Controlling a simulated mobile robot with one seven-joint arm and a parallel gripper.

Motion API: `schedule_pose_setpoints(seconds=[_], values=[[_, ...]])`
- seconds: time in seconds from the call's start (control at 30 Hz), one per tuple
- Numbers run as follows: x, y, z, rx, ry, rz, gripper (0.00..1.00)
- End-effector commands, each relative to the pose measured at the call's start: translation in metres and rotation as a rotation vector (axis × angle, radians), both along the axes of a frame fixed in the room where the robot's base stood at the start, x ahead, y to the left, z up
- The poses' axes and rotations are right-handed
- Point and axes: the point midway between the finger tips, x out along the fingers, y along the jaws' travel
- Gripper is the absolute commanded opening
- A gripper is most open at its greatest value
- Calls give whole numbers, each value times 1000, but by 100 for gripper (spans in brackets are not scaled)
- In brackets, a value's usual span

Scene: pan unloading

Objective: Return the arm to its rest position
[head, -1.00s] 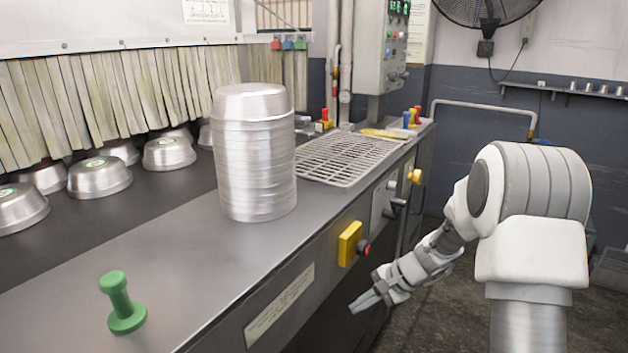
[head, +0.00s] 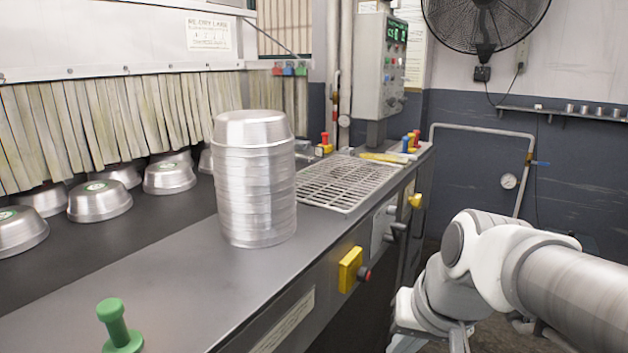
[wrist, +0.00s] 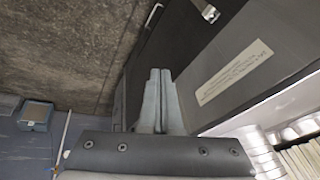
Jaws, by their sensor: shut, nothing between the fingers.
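My gripper (wrist: 160,73) shows in the wrist view with its two grey fingers side by side, shut and empty. It hangs in the open, with the dark floor and the machine's side panel beyond it. In the head view my arm is folded low at the lower right, beside the front of the machine counter (head: 180,285). The fingers cannot be made out clearly there. The gripper is apart from the tall stack of silver pans (head: 256,190), which stands upright on the counter.
Several upturned pans (head: 168,178) sit by the strip curtain (head: 110,110). A green knob (head: 115,325) stands at the counter's near edge. A yellow switch box (head: 350,269) juts from the counter front. A wire grate (head: 345,183) lies behind the stack. A wall fan (head: 485,20) hangs at back right.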

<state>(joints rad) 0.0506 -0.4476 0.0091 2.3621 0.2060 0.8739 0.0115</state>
Motion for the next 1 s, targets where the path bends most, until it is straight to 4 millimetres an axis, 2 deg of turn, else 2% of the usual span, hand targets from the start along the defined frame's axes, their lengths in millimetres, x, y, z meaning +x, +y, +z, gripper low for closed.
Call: schedule_pose_setpoints(seconds=[0.1, 0.33, 0.4, 0.57, 1.0], values=[[-26, -8, 8, -75, -56, 46, 0], [-61, -23, 13, -201, -140, 109, 0], [-61, -24, 36, -207, -137, 111, 0], [-61, -24, 70, -205, -135, 109, 0], [-61, -23, 185, -203, -135, 109, 0]])
